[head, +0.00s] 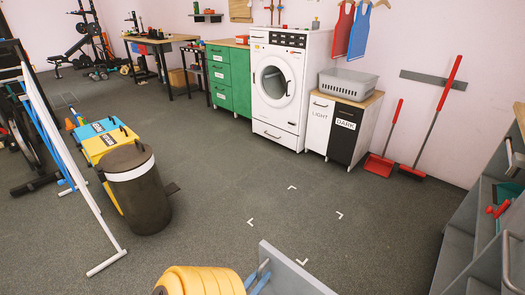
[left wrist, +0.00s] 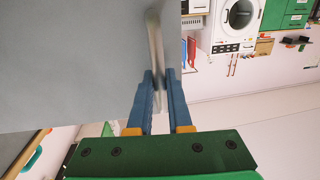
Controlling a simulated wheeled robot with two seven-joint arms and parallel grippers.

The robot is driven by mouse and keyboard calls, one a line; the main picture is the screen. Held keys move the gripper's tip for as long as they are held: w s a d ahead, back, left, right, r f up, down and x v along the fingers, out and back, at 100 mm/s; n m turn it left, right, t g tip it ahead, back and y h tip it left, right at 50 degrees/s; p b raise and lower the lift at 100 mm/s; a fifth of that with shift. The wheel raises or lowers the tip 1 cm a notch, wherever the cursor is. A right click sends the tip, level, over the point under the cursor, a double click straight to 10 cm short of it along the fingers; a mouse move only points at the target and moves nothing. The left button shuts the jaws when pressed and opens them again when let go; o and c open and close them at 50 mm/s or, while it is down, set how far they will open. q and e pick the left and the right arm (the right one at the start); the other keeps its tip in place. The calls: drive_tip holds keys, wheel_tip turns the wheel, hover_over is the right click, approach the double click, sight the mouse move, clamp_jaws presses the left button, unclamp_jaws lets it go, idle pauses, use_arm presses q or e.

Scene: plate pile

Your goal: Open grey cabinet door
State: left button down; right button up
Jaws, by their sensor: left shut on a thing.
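The grey cabinet door (head: 292,272) stands as a panel at the bottom of the head view, cut off by the frame. In the left wrist view the grey panel (left wrist: 70,65) fills the upper left. A pale bar handle (left wrist: 155,35) runs along its right part. My left gripper (head: 260,277) is at the door's handle in the head view. In the left wrist view its blue fingers (left wrist: 161,80) are shut on the handle, one on each side. My right gripper is in neither view.
A grey shelved unit (head: 466,250) stands at the right edge. The middle floor is clear, with white corner marks (head: 292,187). A dark bin (head: 150,218) and a white-framed board (head: 65,150) stand at left. A washing machine (head: 268,110) stands at the back wall.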

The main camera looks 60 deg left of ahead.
use_arm(q)
drive_tip(key=shift+v, duration=0.9)
drive_tip(key=c, duration=1.1)
unclamp_jaws()
drive_tip(key=b+v, duration=0.1)
drive_tip(key=v, duration=0.6)
drive_tip(key=shift+s, duration=0.1)
